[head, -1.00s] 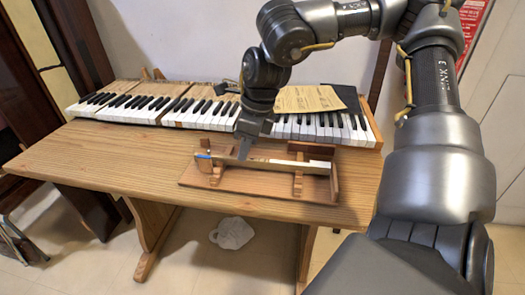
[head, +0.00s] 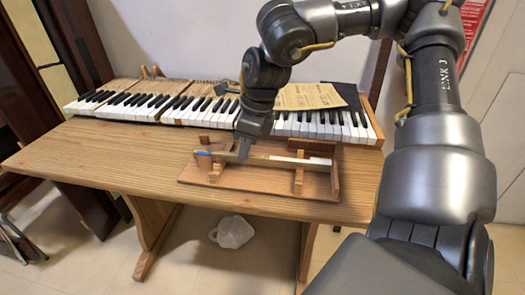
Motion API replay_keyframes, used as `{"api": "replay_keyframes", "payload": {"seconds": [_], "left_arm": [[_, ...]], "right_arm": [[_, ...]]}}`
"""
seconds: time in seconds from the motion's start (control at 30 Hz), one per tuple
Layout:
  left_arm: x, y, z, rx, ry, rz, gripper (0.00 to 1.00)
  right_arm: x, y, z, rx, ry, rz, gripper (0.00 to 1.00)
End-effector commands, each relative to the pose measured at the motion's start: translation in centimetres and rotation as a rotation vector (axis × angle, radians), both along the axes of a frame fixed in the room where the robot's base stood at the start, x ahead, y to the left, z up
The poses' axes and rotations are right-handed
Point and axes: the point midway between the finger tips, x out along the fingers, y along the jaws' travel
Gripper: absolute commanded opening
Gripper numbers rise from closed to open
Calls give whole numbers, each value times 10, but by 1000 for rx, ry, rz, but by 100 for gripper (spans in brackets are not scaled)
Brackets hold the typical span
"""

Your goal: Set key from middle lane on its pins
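A long wooden piano key (head: 270,158) with a white right end (head: 318,161) lies lengthwise along a small wooden rack (head: 230,181) on the table. A blue spot shows at the left end of this row. My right gripper (head: 242,152) points down at the left half of the key, its fingertips at the key's height. The fingers are small and dark, so whether they are closed on it is unclear. The keyboard (head: 140,108) stands behind the rack; my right wrist hides part of its middle, and its pins cannot be made out. My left gripper is not in view.
The wooden table (head: 90,160) is clear to the left of the rack. A paper sheet (head: 310,96) lies over the back right of the keyboard. The rack's right upright (head: 335,176) stands near the key's white end. A white bag (head: 234,232) is on the floor.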

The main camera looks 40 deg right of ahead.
Motion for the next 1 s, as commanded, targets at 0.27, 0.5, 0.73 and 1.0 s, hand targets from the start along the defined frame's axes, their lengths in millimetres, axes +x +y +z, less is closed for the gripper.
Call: {"api": "replay_keyframes", "payload": {"seconds": [0.27, 0.5, 0.73, 1.0], "left_arm": [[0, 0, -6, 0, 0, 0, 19], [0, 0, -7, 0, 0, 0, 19], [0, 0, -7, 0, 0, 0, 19], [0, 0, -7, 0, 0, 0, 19]], "right_arm": [[0, 0, -7, -1, 0, 0, 19], [0, 0, -8, -1, 1, 0, 19], [0, 0, -8, 0, 0, 0, 7], [0, 0, -7, 0, 0, 0, 0]]}}
